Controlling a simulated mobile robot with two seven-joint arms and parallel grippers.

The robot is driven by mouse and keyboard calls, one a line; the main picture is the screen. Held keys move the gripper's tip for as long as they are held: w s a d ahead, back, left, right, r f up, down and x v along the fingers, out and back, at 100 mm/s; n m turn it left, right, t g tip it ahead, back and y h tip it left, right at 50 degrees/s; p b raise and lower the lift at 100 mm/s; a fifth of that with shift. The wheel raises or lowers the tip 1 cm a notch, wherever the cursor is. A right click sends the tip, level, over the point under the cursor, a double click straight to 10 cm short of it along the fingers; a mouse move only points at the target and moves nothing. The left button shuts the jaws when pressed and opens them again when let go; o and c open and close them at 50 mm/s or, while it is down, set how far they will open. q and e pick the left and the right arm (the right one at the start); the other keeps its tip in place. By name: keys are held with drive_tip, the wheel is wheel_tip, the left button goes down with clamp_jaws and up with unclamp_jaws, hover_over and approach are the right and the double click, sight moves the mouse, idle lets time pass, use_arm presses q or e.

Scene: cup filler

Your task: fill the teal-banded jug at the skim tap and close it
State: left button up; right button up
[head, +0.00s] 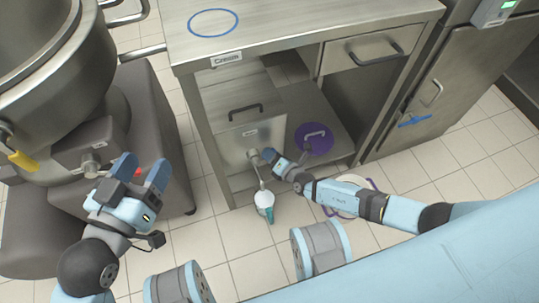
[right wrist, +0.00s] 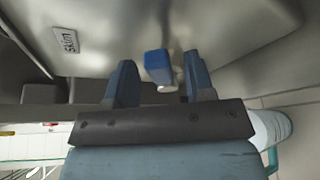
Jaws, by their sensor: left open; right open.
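The jug (head: 263,200), white with a teal part, is below the tap (head: 254,154) on the front of a steel container (head: 232,143) under the counter. I cannot tell what bears it. The jug also shows at the right edge of the right wrist view (right wrist: 268,132). There, a "Skim" label (right wrist: 69,41) is on the steel wall, and the blue tap handle (right wrist: 157,63) appears between my open right gripper's fingers, with no grip on it. My right gripper (head: 275,164) is at the tap in the head view. My left gripper (head: 139,172) is open and empty, well left of the jug.
The steel counter (head: 290,28) carries a "Cream" label (head: 226,59) and a blue ring. A purple lid (head: 313,138) is on the low shelf. A large steel kettle (head: 60,60) stands left. A purple-rimmed round thing (head: 350,184) is partly behind my right arm. Tiled floor is open in front.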

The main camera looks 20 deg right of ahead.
drive_tip(key=shift+x, duration=0.8)
